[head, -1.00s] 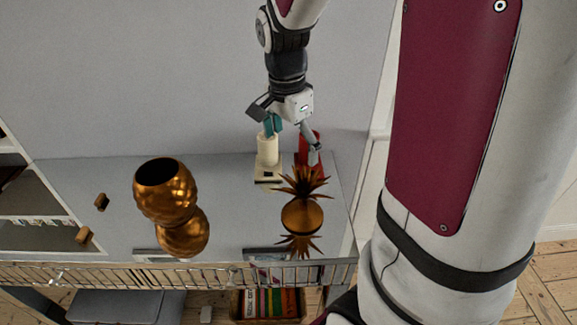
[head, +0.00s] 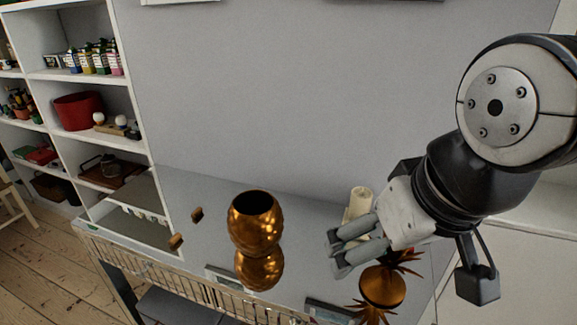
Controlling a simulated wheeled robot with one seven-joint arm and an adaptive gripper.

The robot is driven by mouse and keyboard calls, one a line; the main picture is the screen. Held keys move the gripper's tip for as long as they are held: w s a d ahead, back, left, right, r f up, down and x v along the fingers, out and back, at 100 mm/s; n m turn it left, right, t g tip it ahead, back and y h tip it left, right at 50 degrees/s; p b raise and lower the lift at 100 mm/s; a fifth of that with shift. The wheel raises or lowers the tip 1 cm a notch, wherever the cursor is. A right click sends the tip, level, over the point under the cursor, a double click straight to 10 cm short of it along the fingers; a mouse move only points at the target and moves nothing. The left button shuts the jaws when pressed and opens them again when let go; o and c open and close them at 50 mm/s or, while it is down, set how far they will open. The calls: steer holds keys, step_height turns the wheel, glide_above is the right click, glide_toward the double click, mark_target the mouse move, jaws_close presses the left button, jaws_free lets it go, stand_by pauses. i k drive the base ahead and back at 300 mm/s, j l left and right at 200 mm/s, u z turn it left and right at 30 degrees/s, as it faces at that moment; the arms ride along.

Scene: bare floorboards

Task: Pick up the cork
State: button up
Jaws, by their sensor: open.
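Two small brown cork-like blocks lie on the grey reflective shelf top (head: 310,225), left of the copper vase in the head view. One block (head: 197,214) is farther back and the other (head: 176,240) is nearer the front edge. I cannot tell for sure which is the cork.
The round copper vase (head: 254,225) stands between the blocks and my gripper. The cream candle (head: 360,201) and the spiky gold ornament (head: 383,286) are close to my fingers. A metal rail (head: 190,277) runs along the front edge. White shelving (head: 140,110) stands at left.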

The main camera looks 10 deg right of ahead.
mark_target(200, 210)
steer(key=k+j, duration=0.15)
steer(key=k+j+z, duration=0.1)
steer(key=j+z, duration=0.15)
steer(key=j, duration=1.3)
steer(key=i+j, duration=0.2)
steer(key=j, duration=0.2)
steer(key=i+j+z, duration=0.15)
steer(key=j, duration=0.2)
steer(key=i+j, duration=0.2)
steer(key=j, duration=0.2)
steer(key=i+j+z, duration=0.15)
steer(key=i, duration=0.45)
